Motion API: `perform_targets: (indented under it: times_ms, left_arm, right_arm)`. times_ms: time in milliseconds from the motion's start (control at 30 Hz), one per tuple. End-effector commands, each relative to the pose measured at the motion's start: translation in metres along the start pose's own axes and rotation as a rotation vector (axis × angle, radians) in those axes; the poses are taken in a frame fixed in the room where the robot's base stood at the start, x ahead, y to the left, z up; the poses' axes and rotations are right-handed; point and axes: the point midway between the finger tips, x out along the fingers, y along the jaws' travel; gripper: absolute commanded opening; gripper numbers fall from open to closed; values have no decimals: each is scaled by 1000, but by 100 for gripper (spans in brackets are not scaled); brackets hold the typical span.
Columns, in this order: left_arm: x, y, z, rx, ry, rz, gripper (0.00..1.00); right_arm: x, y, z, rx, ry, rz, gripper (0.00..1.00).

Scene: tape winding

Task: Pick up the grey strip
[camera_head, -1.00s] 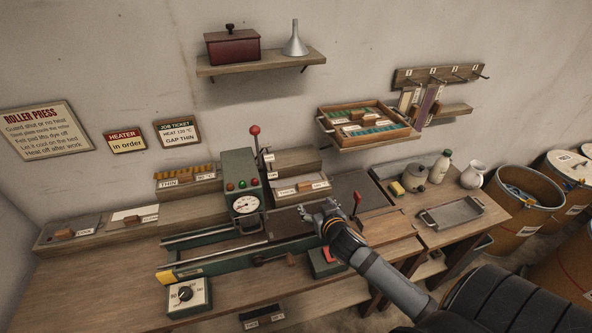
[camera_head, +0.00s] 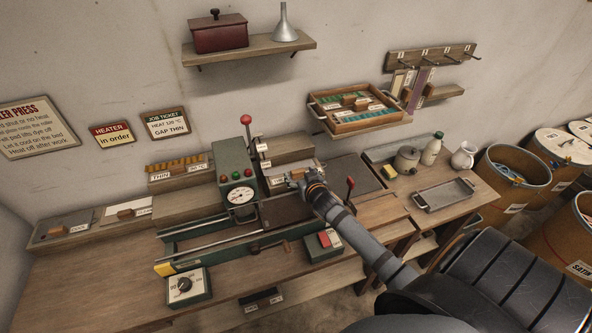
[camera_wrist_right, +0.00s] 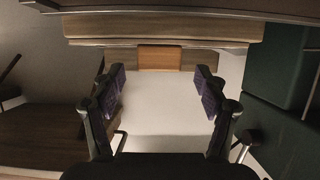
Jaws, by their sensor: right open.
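My right gripper (camera_head: 299,178) is over the labelled wooden tray (camera_head: 276,187) behind the press. In the wrist view its two fingers with purple pads (camera_wrist_right: 158,82) are open and apart. A flat pale grey strip (camera_wrist_right: 163,115) lies below and between them, with a brown block (camera_wrist_right: 160,58) at its far end. The fingers do not visibly grip it; I cannot tell whether they touch it. In the head view the gripper hides most of this strip. A darker grey sheet (camera_head: 66,223) lies in the far-left tray. My left gripper is out of view.
The green press (camera_head: 236,170) with its gauge and red-knobbed lever (camera_head: 246,120) stands just left of my gripper. Another red-knobbed lever (camera_head: 350,183) rises to the right. A wall shelf with a sample tray (camera_head: 345,129) is above right.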

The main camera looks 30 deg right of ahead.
Motion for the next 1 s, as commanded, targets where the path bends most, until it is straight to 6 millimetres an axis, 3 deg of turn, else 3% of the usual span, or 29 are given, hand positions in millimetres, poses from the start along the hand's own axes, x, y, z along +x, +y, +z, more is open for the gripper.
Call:
perform_targets:
  times_ms: [33,200,467,900,1000]
  left_arm:
    - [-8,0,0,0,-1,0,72]
    - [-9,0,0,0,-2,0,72]
    - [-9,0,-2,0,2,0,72]
    - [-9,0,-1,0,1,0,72]
    - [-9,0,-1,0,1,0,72]
  right_arm:
    - [7,1,-4,3,-1,1,74]
    - [27,1,-1,2,0,1,74]
    - [29,1,0,1,0,0,72]
    - [29,1,0,0,-1,0,12]
    - [29,1,0,0,0,0,12]
